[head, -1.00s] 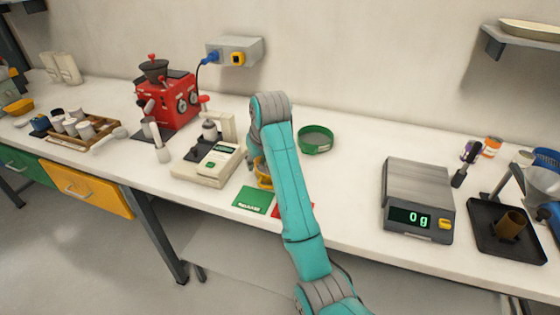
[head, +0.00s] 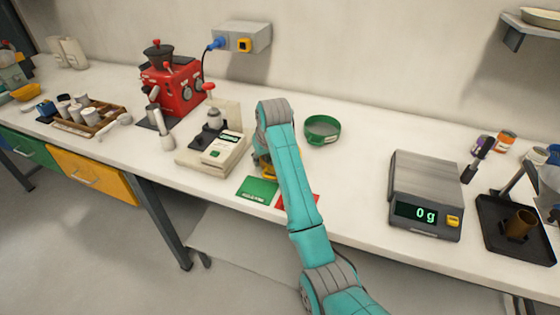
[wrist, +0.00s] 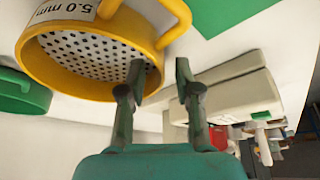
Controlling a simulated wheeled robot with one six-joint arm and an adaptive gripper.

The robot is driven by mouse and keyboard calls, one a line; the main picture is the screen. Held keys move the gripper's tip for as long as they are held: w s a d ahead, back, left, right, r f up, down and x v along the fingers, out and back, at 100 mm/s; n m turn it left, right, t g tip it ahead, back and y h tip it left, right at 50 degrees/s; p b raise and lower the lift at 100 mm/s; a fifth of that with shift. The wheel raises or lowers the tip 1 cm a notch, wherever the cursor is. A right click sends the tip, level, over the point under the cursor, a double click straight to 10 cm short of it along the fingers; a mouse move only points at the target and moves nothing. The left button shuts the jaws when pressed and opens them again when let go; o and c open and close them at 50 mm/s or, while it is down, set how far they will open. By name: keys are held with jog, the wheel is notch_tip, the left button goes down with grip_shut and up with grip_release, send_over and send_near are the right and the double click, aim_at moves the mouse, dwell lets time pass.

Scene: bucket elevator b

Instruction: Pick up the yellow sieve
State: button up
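The yellow sieve (wrist: 95,55) fills the upper left of the wrist view, with a perforated metal mesh, a "5.0 mm" label and a loop handle. In the head view only a small part of the yellow sieve (head: 268,171) shows beside my arm, which hides the rest. My gripper (wrist: 158,72) is open and empty in the wrist view. Its left finger overlaps the sieve's near right rim, and its right finger is outside it. I cannot tell whether either finger touches the rim. In the head view the gripper is mostly hidden behind my arm.
A green sieve (head: 322,130) stands close behind. A green card (head: 257,188) and a red card (head: 302,201) lie at the front. A beige device (head: 213,153) is on the left, and a scale (head: 427,190) reading 0 g on the right. The counter between the red card and scale is clear.

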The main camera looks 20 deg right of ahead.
jog(key=shift+w+a+f, duration=0.1)
jog(key=shift+w+f, duration=0.15)
jog(key=shift+f, duration=0.35)
grip_shut()
